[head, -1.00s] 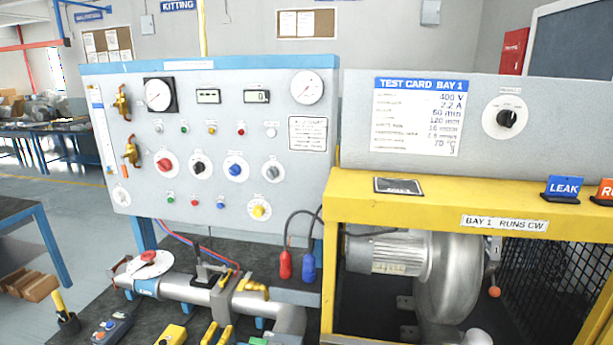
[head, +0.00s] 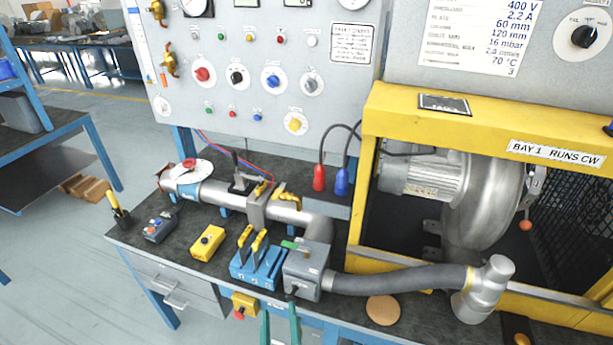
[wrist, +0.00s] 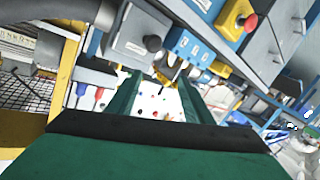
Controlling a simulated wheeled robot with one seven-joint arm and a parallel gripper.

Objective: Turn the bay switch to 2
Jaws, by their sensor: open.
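Several rotary knobs show, and I cannot read which one is the bay switch. On the upright panel (head: 345,95) are a red knob (head: 202,74), a black knob (head: 236,77), a blue knob (head: 273,81), a grey knob (head: 311,85) and a yellow knob (head: 295,124). My gripper (head: 280,322) is open and empty, low in front of the bench, below the grey box.
Beside the grey box stand a blue block with yellow handles (head: 262,268) and a yellow box (head: 207,242). A grey hose (head: 400,279) runs right to a metal elbow. A yellow frame (head: 470,120) surrounds the blower (head: 478,190). A yellow box with a red button (head: 243,306) hangs at the bench's front edge.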

